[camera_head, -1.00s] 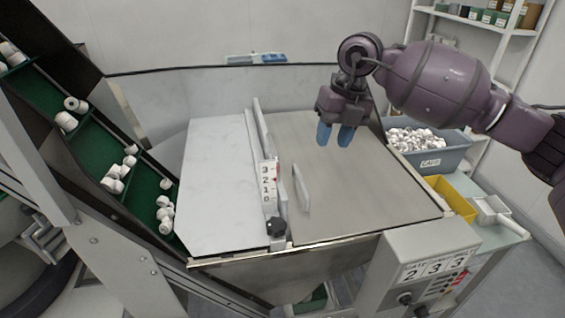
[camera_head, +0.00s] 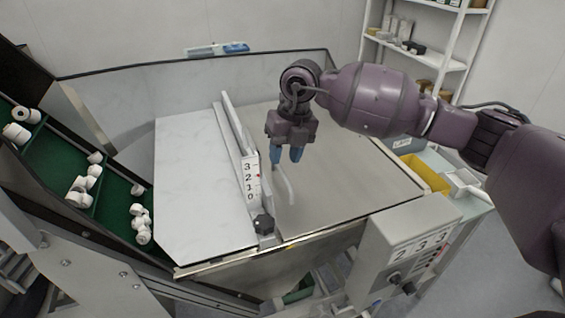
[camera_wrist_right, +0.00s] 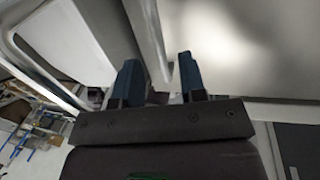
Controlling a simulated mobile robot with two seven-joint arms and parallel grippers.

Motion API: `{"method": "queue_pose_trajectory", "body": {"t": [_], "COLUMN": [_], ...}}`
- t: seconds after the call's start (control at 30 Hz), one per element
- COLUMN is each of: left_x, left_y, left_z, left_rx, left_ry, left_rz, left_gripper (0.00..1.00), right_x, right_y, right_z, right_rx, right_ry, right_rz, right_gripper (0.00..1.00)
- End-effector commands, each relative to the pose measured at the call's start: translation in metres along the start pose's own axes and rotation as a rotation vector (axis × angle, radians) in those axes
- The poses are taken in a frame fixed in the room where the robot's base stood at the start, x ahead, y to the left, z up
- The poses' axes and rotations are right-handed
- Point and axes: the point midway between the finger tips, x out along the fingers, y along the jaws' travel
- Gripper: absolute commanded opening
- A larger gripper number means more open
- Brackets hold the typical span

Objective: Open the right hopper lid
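The right hopper lid (camera_head: 345,175) is a flat grey-beige panel and lies closed. A thin upright pale handle (camera_head: 287,188) stands near its left edge. My right gripper (camera_head: 286,160) points down just above and behind the handle, with two blue fingers apart and nothing visibly held. In the right wrist view the fingers (camera_wrist_right: 160,75) are apart, and a pale upright bar (camera_wrist_right: 147,38), which looks like the handle, extends in line with the gap between them. Whether they touch it I cannot tell. My left gripper is not in view.
A divider rail (camera_head: 236,135) with a number scale and a dark knob (camera_head: 263,223) separates the white left lid (camera_head: 195,185). A control box (camera_head: 400,245) stands at the front right. A yellow bin (camera_head: 427,174) is at the right. White caps lie on the green conveyor (camera_head: 60,155).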

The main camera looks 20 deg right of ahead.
Motion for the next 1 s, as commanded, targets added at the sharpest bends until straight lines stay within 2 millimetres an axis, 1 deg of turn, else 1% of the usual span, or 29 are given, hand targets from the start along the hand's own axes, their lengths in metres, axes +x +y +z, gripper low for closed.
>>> {"method": "queue_pose_trajectory", "body": {"t": [0.03, 0.2, 0.33, 0.6, 0.83, 0.87, 1.0], "left_x": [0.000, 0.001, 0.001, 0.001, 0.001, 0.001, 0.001], "left_y": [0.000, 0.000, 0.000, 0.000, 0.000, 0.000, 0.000], "left_z": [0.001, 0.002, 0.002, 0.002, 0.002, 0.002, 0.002], "left_rx": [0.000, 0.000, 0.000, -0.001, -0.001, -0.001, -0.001], "left_ry": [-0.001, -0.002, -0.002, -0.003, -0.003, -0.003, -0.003], "left_rz": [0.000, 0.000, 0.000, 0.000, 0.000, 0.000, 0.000], "left_gripper": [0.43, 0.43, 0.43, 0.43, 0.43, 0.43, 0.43], "right_x": [0.008, 0.023, 0.027, 0.028, 0.028, 0.028, 0.027], "right_y": [0.000, 0.000, 0.000, 0.000, 0.000, 0.000, 0.000], "right_z": [0.000, 0.000, 0.000, 0.000, 0.000, 0.000, 0.000], "right_rx": [0.000, -0.001, 0.000, 0.000, 0.000, 0.000, 0.000], "right_ry": [0.002, 0.000, 0.000, 0.000, -0.001, 0.000, -0.001], "right_rz": [-0.001, 0.000, 0.000, 0.000, -0.001, -0.001, -0.001], "right_gripper": [0.38, 0.38, 0.38, 0.38, 0.03, 0.00, 0.00]}}
